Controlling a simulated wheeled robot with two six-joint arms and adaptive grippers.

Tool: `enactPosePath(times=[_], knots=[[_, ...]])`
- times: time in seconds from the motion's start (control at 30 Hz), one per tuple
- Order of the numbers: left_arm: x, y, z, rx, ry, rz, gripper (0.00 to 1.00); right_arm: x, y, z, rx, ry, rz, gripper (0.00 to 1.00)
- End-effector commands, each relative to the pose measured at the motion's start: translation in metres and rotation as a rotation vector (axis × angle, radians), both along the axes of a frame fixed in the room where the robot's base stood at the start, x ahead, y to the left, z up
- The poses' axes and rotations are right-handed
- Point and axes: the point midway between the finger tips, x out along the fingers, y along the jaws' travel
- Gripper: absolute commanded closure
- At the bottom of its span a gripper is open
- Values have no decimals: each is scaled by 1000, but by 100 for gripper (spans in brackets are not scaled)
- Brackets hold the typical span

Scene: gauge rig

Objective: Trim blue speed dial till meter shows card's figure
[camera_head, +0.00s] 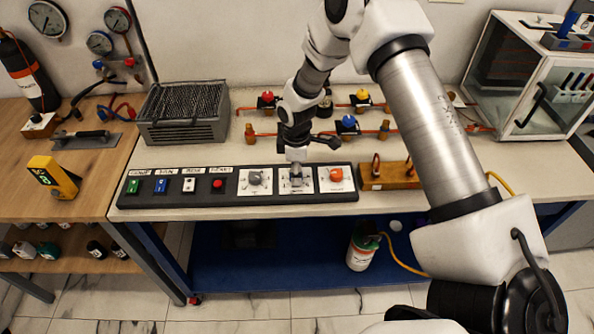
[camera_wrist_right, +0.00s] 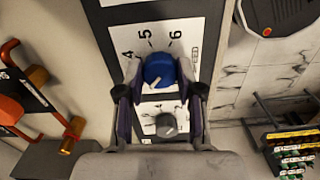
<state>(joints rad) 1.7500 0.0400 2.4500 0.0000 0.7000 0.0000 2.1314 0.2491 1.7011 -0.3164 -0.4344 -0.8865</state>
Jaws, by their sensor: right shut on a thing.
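The blue speed dial (camera_wrist_right: 158,70) sits on a white plate of the black panel, with the figures 4, 5 and 6 printed beside it in the right wrist view. Its white pointer mark faces the lower part of that picture. My right gripper (camera_wrist_right: 160,92) is shut on the dial, one finger on each side; in the head view the gripper (camera_head: 296,170) hides the dial. A yellow meter (camera_head: 66,186) with a lit green display stands on the wooden bench at the left; its digits are too small to read surely. I cannot pick out the card. My left gripper is out of view.
A grey knob (camera_head: 255,179) and an orange knob (camera_head: 336,175) flank the gripped dial closely. Green, blue, white and red switches (camera_head: 218,185) line the panel's left. Valves on red pipes (camera_head: 348,122) stand behind; a wooden block (camera_head: 392,180) lies to the right.

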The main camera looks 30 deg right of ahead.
Motion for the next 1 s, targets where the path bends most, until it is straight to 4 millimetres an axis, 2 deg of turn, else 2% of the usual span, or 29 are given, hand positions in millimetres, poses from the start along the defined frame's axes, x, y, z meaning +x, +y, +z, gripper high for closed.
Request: enactPosePath(times=[0.03,0.1,0.47,0.57,0.9,1.0], knots=[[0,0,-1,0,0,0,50,-2,1,-2,1,4,-1,57],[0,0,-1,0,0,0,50,-1,1,-2,1,4,-1,39],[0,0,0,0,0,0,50,0,0,5,1,1,-1,39],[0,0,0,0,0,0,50,1,1,19,0,-1,-1,39],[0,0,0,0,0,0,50,1,2,101,-1,1,1,39],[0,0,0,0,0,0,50,1,2,113,0,3,0,39]])
